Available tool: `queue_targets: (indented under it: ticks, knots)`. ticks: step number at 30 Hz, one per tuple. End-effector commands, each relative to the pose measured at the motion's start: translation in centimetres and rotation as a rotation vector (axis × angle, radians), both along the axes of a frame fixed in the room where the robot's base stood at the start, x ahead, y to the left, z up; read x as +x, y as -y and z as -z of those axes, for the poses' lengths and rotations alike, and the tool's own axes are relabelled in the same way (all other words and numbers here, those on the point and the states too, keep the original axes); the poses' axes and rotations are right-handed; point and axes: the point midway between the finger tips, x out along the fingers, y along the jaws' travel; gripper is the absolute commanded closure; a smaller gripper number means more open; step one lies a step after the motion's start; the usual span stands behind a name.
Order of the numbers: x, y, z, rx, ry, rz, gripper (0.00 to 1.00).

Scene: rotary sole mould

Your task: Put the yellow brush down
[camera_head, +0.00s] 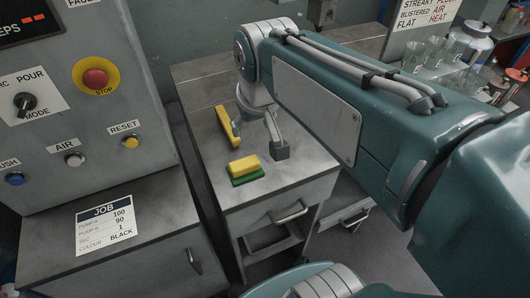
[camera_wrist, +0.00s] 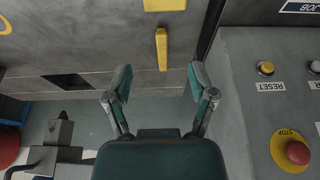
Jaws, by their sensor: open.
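The yellow brush (camera_head: 224,124) lies on the grey cabinet top (camera_head: 300,165), near its left edge. In the wrist view the brush (camera_wrist: 161,48) shows just beyond the fingertips, lined up with the gap between them. My gripper (camera_head: 258,140) is over the cabinet top with its fingers spread. In the wrist view my gripper (camera_wrist: 160,74) is open and nothing is between its fingers.
A yellow and green sponge (camera_head: 245,168) lies on the cabinet top, nearer the front edge than the brush. The control panel (camera_head: 85,140) stands close on the left, with a red stop button (camera_head: 95,78). Glass jars (camera_head: 440,52) stand on a shelf at the far right. Drawers below are partly open.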

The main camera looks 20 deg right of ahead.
Motion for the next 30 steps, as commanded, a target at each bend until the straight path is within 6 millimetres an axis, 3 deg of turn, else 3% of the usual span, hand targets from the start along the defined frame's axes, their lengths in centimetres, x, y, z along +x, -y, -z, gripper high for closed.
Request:
queue_targets:
  ticks: [6, 12, 26, 27, 30]
  knots:
    - [-4.7, 0.0, 1.3, 0.000, 0.081, 0.000, 0.28]
    - [-7.6, 0.0, 2.8, 0.000, 0.136, 0.000, 0.28]
    - [-8.2, 0.0, 3.4, 0.000, 0.149, 0.000, 0.28]
    - [-8.2, 0.0, 3.4, 0.000, 0.149, 0.000, 0.20]
    - [-7.9, 0.0, 3.1, 0.000, 0.144, 0.000, 0.20]
